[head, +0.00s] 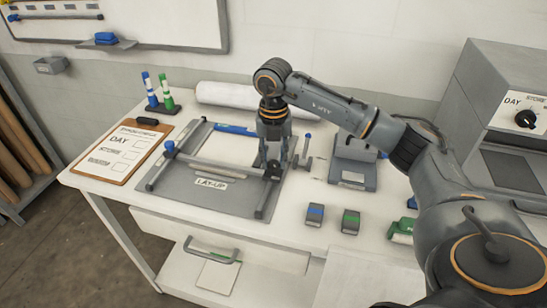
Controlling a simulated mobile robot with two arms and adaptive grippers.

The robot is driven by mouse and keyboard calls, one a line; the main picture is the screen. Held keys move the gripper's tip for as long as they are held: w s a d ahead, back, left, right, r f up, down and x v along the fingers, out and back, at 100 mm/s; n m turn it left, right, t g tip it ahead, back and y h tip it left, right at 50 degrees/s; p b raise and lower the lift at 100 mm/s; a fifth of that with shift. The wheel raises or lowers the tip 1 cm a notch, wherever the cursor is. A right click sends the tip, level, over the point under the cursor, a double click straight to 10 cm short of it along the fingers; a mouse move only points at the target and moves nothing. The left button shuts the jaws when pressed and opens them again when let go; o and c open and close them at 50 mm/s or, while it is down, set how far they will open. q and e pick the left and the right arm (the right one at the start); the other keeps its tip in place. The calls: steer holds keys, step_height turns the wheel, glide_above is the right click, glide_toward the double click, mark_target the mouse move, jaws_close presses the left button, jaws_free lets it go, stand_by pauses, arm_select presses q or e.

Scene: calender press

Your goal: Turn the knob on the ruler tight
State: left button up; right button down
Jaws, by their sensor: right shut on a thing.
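The ruler (215,168) is a grey bar lying across the grey lay-up board (205,204), between two side rails. A blue knob (169,147) stands at its left end. A dark knob (273,170) is at its right end. My right gripper (273,163) points down over that right end and is shut on the dark knob, whose top is partly hidden by the fingers. How tight the knob is cannot be told. My left gripper is not in view.
A clipboard (123,152) lies left of the board, with blue and green striped posts (151,90) behind it. A white roll (230,94) lies at the back. A grey device (352,174) and small blue and green-marked blocks (315,214) stand to the right.

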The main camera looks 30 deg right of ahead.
mark_target(274, 163)
steer(key=c, duration=1)
jaws_free()
step_height(274, 163, up, 12)
steer(key=shift+f, duration=0.1)
